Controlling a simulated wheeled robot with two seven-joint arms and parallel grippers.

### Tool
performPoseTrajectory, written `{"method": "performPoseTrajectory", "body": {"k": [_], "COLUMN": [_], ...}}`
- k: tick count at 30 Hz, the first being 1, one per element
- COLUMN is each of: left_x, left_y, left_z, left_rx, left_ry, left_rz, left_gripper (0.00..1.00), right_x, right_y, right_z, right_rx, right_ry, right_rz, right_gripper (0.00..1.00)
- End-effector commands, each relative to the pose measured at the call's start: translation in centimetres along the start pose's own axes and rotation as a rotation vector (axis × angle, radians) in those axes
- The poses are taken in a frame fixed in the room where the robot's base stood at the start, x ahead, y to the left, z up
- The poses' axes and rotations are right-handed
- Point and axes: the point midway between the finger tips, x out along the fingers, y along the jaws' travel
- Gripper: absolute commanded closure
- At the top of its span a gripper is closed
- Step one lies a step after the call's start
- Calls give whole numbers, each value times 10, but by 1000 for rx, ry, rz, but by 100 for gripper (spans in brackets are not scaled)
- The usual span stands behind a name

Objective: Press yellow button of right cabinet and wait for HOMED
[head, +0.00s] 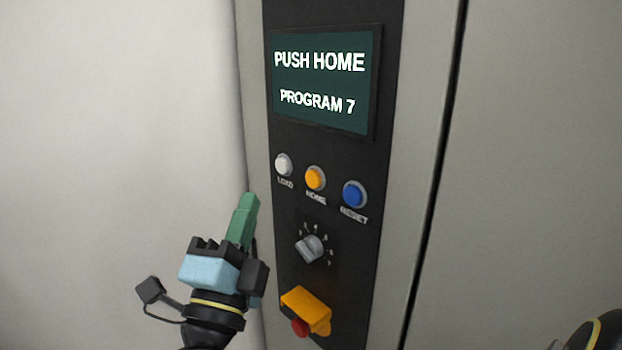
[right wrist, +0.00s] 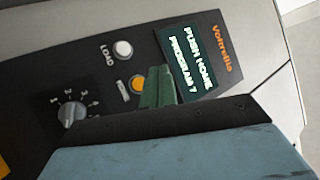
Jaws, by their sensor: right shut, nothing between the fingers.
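The right cabinet's dark control panel (head: 327,225) has a yellow button (head: 315,178) labelled HOME, between a white button (head: 284,164) and a blue button (head: 354,195). Its screen (head: 320,80) reads "PUSH HOME" and "PROGRAM 7". My right gripper (head: 250,203) is shut and empty, with green fingers, left of and below the yellow button in the head view. In the right wrist view the fingertips (right wrist: 157,84) show close beside the yellow button (right wrist: 138,83) and partly overlap it. I see no clear contact. My left gripper is not in view.
Below the buttons are a grey rotary knob (head: 311,248) with numbers and a yellow cover (head: 307,309) over a red part (head: 300,328). A pale wall (head: 110,130) is at left. The cabinet's plain grey door (head: 540,150) is at right, past a dark seam.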

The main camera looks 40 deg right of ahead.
Motion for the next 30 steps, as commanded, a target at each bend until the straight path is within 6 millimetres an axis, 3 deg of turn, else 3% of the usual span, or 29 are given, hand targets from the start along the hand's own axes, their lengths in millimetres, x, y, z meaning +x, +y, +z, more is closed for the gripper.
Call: {"method": "performPoseTrajectory", "body": {"k": [16,30], "left_x": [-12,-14], "left_y": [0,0], "left_z": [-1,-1], "left_rx": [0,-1], "left_ry": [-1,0], "left_rz": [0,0], "left_gripper": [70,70], "right_x": [49,56], "right_y": [34,41], "right_z": [-36,-41], "right_rx": [-3,-1], "right_ry": [0,0], "right_rz": [-2,-2], "right_gripper": [100,100]}}
